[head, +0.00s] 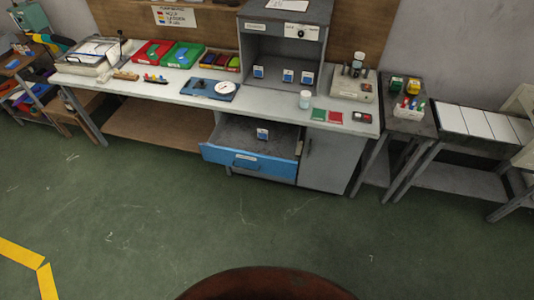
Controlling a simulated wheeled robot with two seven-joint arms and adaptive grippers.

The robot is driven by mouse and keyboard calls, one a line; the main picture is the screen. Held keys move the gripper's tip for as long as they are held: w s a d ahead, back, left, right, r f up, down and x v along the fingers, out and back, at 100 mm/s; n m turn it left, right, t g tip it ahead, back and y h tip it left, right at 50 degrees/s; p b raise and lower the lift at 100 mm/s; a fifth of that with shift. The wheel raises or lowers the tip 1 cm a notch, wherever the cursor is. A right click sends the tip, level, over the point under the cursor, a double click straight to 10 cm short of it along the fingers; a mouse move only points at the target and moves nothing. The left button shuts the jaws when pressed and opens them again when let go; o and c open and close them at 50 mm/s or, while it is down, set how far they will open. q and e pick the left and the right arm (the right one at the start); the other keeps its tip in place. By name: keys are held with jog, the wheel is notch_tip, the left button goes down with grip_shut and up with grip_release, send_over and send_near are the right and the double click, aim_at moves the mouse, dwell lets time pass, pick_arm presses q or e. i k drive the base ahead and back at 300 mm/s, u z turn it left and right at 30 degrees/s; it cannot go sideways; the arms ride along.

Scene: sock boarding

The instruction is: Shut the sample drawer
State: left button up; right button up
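The sample drawer (248,162) has a blue front with a pale label and a dark handle. It is pulled out from under the white workbench, to the left of a grey cabinet door. Its grey inside (253,132) shows from above, and a small blue-and-white item (262,134) stands in it. Neither of my grippers shows in the head view.
The white workbench (150,91) carries trays, a blue board with a white disc (225,88), a grey open-fronted cabinet (285,45) and small instruments. Side tables stand left and right. The green floor (200,220) before the drawer is clear.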

aim_at(233, 142)
jog(key=z, duration=0.05)
jog(key=i, duration=1)
jog(key=u, duration=0.6)
jog(key=k, duration=0.15)
jog(key=u, duration=0.1)
